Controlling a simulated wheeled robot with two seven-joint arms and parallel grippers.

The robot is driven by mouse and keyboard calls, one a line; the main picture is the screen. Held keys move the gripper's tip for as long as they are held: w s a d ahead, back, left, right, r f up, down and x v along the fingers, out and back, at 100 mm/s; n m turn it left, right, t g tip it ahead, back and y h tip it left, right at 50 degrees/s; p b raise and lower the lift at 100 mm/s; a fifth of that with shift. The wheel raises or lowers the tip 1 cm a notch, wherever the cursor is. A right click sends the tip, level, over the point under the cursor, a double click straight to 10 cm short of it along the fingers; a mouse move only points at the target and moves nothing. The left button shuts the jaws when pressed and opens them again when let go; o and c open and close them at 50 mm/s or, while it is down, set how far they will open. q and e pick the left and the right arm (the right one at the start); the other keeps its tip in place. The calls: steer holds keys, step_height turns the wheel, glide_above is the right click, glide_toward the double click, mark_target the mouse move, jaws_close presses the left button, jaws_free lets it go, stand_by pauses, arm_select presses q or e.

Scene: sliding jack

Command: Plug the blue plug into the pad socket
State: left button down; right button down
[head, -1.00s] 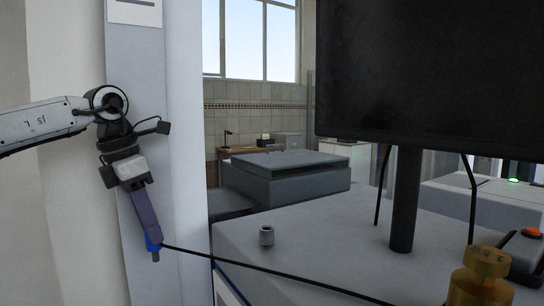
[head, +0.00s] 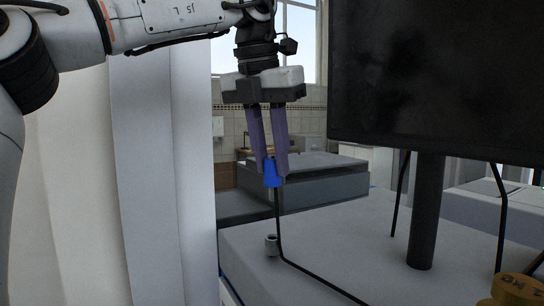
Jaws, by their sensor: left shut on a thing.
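My left gripper (head: 273,177) points down with its purple fingers shut on the blue plug (head: 272,174). A black cable (head: 310,274) hangs from the plug or passes just behind it, and runs down and right across the grey bench top. The small grey cylindrical socket (head: 271,245) stands on the bench top below the plug, with a clear gap between them. The cable passes close in front of or beside the socket; I cannot tell which. My right gripper is not in view.
A large black monitor (head: 436,75) on a dark post (head: 427,215) stands to the right, with black cables hanging beside it. A brass weight (head: 517,290) sits at the lower right corner. The grey bench top (head: 340,235) is clear around the socket.

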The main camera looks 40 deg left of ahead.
mark_target(271, 186)
arm_select(q)
steer(key=shift+f+b, duration=2)
steer(key=shift+f, duration=0.9)
steer(key=shift+p, duration=0.85)
steer(key=shift+f+b, duration=1.35)
steer(key=shift+f, duration=0.7)
steer(key=c, duration=1.4)
jaws_free()
steer(key=shift+c, duration=0.2)
